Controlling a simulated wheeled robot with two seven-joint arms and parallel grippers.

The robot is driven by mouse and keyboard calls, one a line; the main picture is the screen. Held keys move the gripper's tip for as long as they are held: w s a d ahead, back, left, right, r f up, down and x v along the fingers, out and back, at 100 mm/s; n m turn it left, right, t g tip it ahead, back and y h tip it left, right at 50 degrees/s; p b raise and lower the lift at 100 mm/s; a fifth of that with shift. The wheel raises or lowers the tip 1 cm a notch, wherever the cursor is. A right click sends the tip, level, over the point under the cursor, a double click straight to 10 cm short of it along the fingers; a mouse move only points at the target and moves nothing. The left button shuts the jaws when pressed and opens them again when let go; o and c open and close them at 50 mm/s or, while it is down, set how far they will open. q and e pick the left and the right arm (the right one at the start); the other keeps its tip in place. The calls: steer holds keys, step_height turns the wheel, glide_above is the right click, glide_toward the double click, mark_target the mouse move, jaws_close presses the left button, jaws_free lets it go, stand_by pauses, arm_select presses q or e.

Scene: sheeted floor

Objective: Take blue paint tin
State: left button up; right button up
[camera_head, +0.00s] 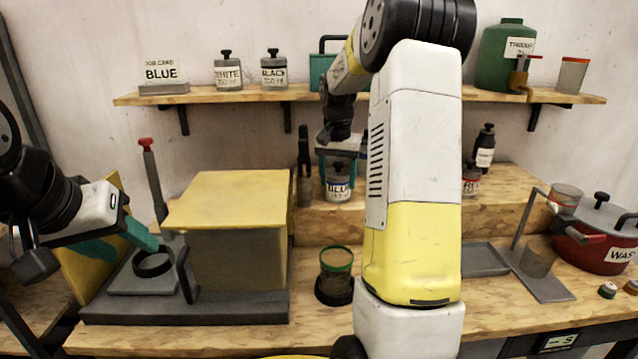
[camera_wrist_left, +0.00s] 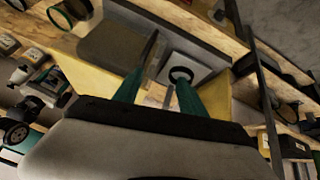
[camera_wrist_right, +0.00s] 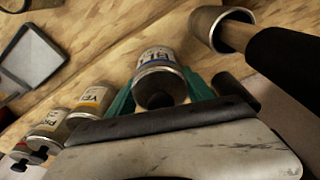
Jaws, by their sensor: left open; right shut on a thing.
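The blue paint tin (camera_head: 338,189) is a small grey tin with a blue-lettered label, at the raised wooden step in the middle of the head view. My right gripper (camera_head: 338,165) reaches down to it from behind my right arm and is shut on it. My left gripper (camera_head: 126,244) is open and empty at the left, near a dark ring on a grey stand (camera_head: 153,264); the ring also shows in the left wrist view (camera_wrist_left: 181,75).
A yellow-topped box (camera_head: 230,200) stands left of the middle. A yellow-labelled tin (camera_wrist_right: 92,101) and others line up beside the blue tin. A green-rimmed glass (camera_head: 336,262) stands in front. A red pot (camera_head: 590,245) is at the right. A shelf (camera_head: 210,97) holds a BLUE card (camera_head: 161,73).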

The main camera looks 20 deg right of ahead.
mark_target(339, 163)
steer(key=shift+r, duration=0.1)
steer(key=shift+r, duration=1.7)
steer(key=s+a, duration=0.2)
steer(key=s, duration=0.5)
steer(key=s+a+r, duration=0.1)
steer(key=s+a, duration=0.2)
steer(key=s, duration=0.5)
steer(key=shift+a+r, duration=0.2)
steer(key=shift+a, duration=0.1)
steer(key=w+d, duration=0.2)
steer(key=w, duration=0.3)
steer(key=w+d+f, duration=0.1)
steer(key=w, duration=0.4)
steer(key=w+d, duration=0.2)
steer(key=w, duration=0.3)
steer(key=shift+d+f, duration=0.25)
steer(key=shift+d, duration=0.1)
steer(key=shift+f, duration=1.55)
steer(key=shift+f, duration=0.15)
steer(key=o, duration=1.8)
steer(key=shift+f, duration=0.1)
